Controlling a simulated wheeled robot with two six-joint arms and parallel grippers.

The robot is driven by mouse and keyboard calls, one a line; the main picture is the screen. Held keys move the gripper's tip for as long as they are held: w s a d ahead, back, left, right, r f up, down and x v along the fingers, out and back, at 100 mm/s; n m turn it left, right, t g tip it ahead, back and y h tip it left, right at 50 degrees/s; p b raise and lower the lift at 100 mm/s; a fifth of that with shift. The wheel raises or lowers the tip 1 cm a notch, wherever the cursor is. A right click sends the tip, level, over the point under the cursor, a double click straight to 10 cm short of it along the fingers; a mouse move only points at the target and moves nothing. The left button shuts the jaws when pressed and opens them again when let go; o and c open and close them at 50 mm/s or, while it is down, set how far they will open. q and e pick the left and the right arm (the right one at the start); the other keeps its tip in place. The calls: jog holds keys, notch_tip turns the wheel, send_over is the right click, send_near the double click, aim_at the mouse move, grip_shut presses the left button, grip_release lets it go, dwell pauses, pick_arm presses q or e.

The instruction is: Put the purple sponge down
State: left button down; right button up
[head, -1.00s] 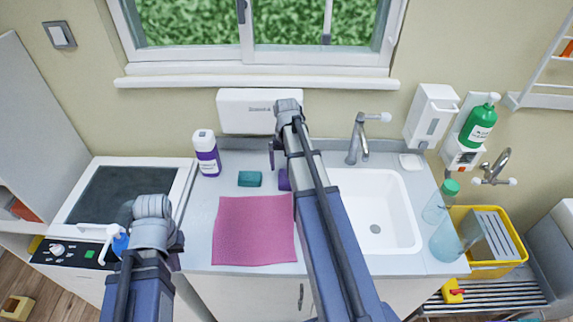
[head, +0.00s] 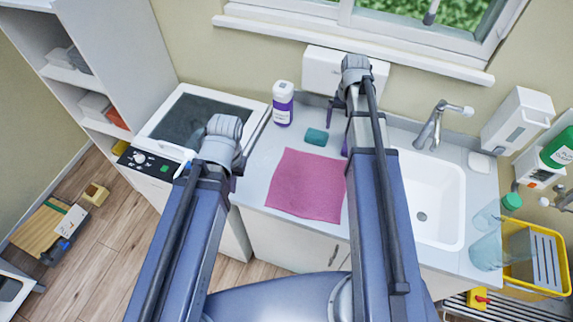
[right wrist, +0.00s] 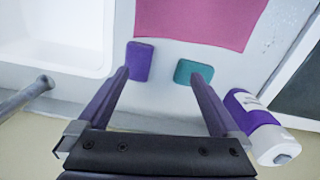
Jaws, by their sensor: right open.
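The purple sponge (right wrist: 139,62) lies on the grey counter (right wrist: 165,25) in the right wrist view, beside the teal sponge (right wrist: 193,73). My right gripper (right wrist: 160,78) is open, with nothing between its fingers. Its left fingertip overlaps the purple sponge's edge in the picture; I cannot tell if they touch. In the head view my right arm hides most of the purple sponge (head: 345,149), and the right gripper (head: 337,103) shows only in part. My left gripper (head: 238,161) is near the counter's left end, its fingers mostly hidden behind the wrist.
A pink cloth (head: 306,185) lies flat in front of the teal sponge. A purple-labelled white bottle (head: 283,103) stands at the back left. The sink (head: 437,190) and tap (head: 432,128) are on the right. Clear bottles (head: 487,240) stand at the counter's right end.

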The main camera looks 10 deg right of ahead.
jog(key=s+a+n, duration=0.3)
jog(key=s+a, duration=0.2)
jog(key=a, duration=0.3)
jog(key=s+a+n, duration=0.2)
jog(key=s+a, duration=0.3)
jog(key=a, duration=0.3)
jog(key=s+a+n+h, duration=0.1)
jog(key=s+a+n, duration=0.2)
jog(key=a, duration=0.6)
jog(key=s, duration=0.2)
jog(key=shift+s+n, duration=0.3)
notch_tip(320, 180, down, 4)
jog(key=b, duration=0.4)
jog(key=shift+f, duration=0.15)
